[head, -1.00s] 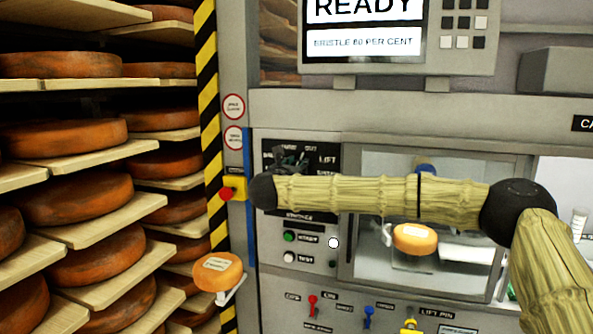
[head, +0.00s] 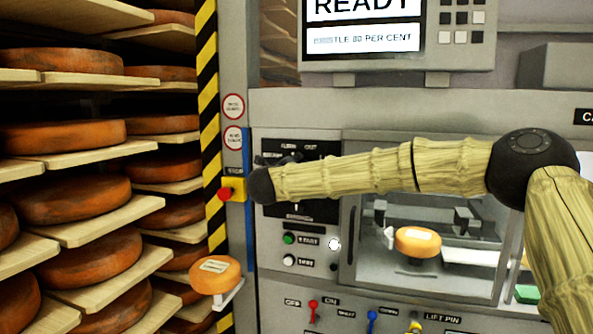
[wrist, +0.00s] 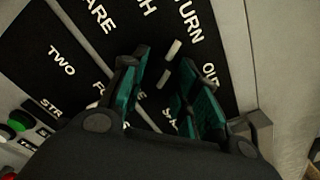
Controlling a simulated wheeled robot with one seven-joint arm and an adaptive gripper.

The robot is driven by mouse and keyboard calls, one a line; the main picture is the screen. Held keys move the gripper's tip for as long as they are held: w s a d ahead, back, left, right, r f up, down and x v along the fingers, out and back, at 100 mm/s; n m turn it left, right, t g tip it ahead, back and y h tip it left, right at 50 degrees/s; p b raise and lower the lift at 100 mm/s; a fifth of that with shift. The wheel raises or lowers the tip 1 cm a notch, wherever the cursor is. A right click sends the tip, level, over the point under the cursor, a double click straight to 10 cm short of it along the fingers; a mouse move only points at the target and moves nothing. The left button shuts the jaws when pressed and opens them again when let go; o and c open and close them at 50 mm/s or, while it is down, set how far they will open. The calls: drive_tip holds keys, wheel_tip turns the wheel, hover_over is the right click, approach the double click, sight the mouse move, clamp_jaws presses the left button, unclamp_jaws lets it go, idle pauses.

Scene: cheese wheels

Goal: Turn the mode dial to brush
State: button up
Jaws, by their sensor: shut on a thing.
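The black mode panel (head: 318,150) is on the machine's front, partly covered by my arm in the head view. In the wrist view, the panel (wrist: 95,55) carries white words, among them TURN, TWO and OUT, some of them cut off. My gripper (wrist: 163,88) is at the panel with its teal-padded fingers shut on the mode dial (wrist: 163,77). The dial is dark and mostly hidden between the fingers, with a short pale mark showing. A second pale mark lies just beyond it. I cannot tell which word the dial points to.
A screen (head: 362,38) above reads READY. Green (head: 289,239) and white (head: 289,260) buttons sit below the panel, a red stop button (head: 225,194) to its left. A cheese wheel (head: 418,241) is in the windowed chamber. Loaded cheese shelves (head: 95,227) stand at left.

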drive_tip(key=shift+r+n, duration=0.15)
drive_tip(key=shift+n, duration=3.05)
drive_tip(key=shift+p, duration=0.3)
drive_tip(key=o, duration=1)
drive_tip(key=shift+a+f, duration=0.2)
